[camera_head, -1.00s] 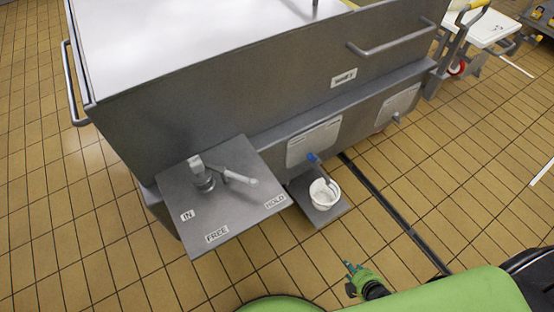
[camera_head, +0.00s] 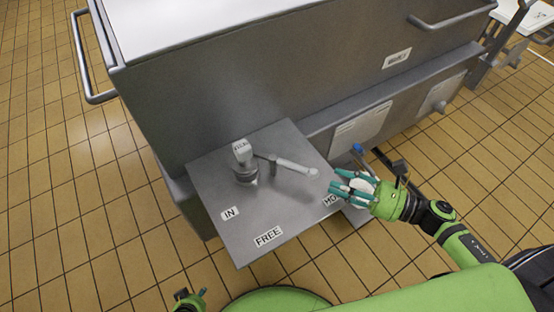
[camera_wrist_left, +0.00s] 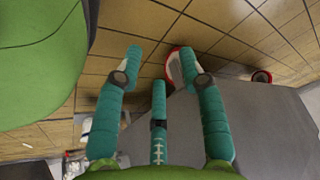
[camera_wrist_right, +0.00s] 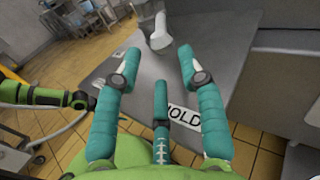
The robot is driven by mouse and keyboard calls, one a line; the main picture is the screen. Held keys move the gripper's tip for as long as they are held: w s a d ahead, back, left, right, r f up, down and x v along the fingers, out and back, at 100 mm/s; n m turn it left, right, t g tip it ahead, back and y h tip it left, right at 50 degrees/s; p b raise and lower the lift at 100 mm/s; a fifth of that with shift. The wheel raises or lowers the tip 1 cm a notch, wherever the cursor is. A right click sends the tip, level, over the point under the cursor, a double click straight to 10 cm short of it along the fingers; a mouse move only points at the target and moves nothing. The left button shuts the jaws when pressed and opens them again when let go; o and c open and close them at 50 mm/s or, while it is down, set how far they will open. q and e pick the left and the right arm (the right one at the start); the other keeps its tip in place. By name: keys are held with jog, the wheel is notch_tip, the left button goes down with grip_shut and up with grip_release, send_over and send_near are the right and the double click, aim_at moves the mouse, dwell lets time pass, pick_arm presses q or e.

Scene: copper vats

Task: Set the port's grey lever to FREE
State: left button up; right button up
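The large grey vat (camera_head: 270,90) stands behind the plate, with a handrail (camera_head: 455,17) at upper right. Tiled floor (camera_head: 130,270) left of and before the plate is open.

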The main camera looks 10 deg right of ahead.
aim_at(307, 171)
jog(key=p+x, duration=0.1)
jog(key=x, duration=1)
jog(key=shift+w, duration=0.1)
jog(key=shift+c, duration=0.4)
grip_shut()
